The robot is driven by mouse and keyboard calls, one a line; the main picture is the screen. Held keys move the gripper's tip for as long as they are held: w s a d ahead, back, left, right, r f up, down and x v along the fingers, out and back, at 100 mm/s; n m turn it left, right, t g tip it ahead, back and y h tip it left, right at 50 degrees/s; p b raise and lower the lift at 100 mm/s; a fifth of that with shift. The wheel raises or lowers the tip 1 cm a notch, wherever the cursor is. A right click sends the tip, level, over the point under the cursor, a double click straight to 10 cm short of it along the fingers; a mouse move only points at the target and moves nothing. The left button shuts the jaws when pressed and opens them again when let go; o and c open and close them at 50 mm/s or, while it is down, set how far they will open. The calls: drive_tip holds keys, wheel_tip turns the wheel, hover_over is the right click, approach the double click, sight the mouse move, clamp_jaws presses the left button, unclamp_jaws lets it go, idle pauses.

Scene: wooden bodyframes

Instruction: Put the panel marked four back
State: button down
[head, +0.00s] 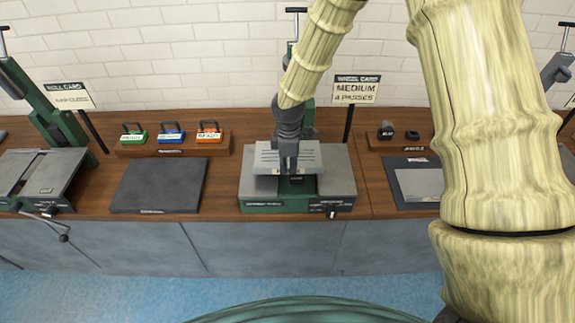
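My gripper (289,168) is above the front middle of the green and grey machine (335,185) at the centre of the bench, pointing down. A light grey panel (310,157) lies over the top of this machine, right at my gripper. The fingers overlap the panel's front part, and I cannot tell whether they are closed on it. No number is legible on the panel. Another light grey panel (422,183) lies on a dark mat (388,164) to the right, partly hidden by my arm; its marking is not readable.
A bare dark mat (160,186) lies left of the machine. Behind it, a wooden rack (172,151) holds green, blue and orange blocks. A sign reading "MEDIUM 4 PASSES" (356,91) stands behind the machine. Another green machine (45,180) is at far left.

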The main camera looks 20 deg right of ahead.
drive_tip(key=shift+r+p, duration=1.85)
drive_tip(key=shift+r, duration=0.75)
drive_tip(key=shift+d, duration=0.1)
